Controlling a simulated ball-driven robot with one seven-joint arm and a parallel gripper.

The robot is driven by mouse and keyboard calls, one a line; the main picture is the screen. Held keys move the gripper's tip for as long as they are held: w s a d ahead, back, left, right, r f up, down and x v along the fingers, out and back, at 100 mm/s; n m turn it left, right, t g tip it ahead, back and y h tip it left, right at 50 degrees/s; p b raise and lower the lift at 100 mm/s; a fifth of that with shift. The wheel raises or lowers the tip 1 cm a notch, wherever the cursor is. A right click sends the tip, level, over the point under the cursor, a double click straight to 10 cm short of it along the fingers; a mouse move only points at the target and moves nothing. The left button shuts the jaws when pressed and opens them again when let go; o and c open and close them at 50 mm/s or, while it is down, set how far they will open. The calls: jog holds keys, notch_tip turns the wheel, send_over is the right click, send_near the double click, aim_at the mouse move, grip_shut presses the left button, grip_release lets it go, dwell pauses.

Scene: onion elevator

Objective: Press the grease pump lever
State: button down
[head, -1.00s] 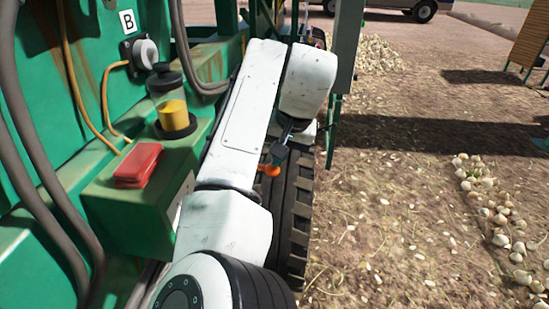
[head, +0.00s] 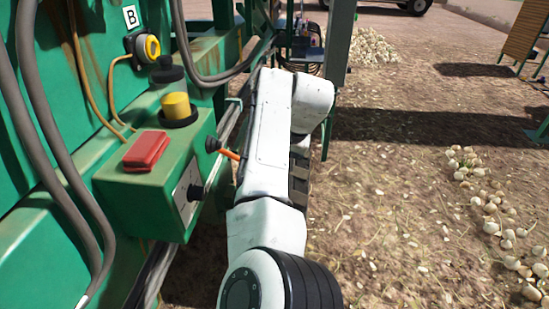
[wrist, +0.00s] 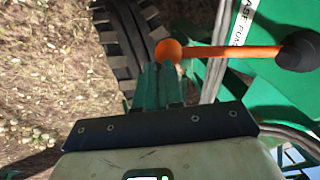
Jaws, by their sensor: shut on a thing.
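The grease pump lever (wrist: 235,51) is an orange rod with an orange ball at one end and a black knob at the other. My gripper (wrist: 160,68), with green fingers, is shut at the ball end in the wrist view. The rod runs right from the fingertips. In the head view, the lever (head: 229,154) pokes out left of my arm, knob toward the green pump box (head: 130,185). My gripper is hidden behind the arm there.
A red block (head: 146,150) sits on the box. Grey hoses (head: 50,170) hang at the left, and a cable runs to the socket (head: 151,47) by label B. A tyre (wrist: 125,45) is close to my gripper. Open ground with scattered onions (head: 490,205) lies right.

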jog(key=shift+s+f, duration=0.2)
jog(key=shift+f, duration=0.4)
jog(key=s+d+r+p, duration=0.1)
jog(key=d+r, duration=0.6)
jog(key=r, duration=0.5)
jog(key=shift+d+r, duration=0.15)
jog(key=shift+d, duration=0.25)
jog(key=shift+s, duration=0.1)
dwell(0.7)
